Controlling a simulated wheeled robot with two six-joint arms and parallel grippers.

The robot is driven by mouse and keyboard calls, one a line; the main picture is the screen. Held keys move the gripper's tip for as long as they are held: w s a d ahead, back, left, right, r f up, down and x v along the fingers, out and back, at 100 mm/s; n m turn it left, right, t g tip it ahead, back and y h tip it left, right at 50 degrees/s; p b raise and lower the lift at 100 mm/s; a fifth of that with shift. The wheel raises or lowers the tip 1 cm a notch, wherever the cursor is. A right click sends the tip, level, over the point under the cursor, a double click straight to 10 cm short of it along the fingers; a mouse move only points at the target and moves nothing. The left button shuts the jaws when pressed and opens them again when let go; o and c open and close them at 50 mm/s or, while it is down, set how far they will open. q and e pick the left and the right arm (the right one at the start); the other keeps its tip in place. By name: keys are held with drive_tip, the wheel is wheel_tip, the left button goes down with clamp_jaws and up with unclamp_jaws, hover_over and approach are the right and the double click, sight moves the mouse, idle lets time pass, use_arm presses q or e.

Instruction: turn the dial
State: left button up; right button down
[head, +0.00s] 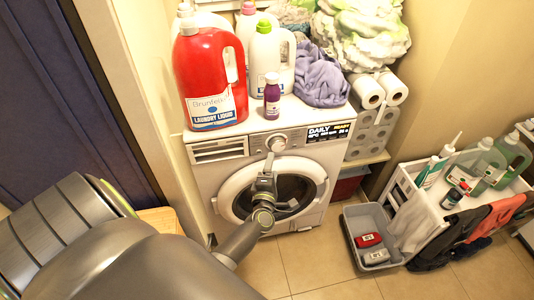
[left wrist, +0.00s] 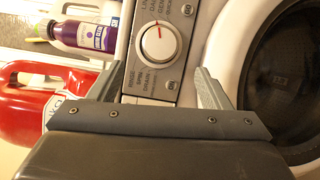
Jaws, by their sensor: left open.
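The dial (head: 277,143) is a round light knob on the front panel of the white washer (head: 205,178). In the left wrist view the dial (left wrist: 158,44) shows a red pointer line with printed labels around it. My left gripper (head: 269,160) is just below the dial in the head view, in front of the washer door. In the left wrist view my left gripper (left wrist: 160,72) is open and empty, its two fingers apart. The dial shows beyond the gap between them, apparently not touched. My right gripper is not in view.
A red detergent jug (head: 210,80), a purple bottle (head: 272,96) and a purple cloth (head: 320,78) stand or lie on the washer top. The round door (head: 228,195) is below the dial. A grey bin (head: 372,235) and a white cart (head: 418,205) stand at right.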

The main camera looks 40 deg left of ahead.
use_arm(q)
drive_tip(key=b+v, duration=0.1)
drive_tip(key=v, duration=0.8)
idle(0.3)
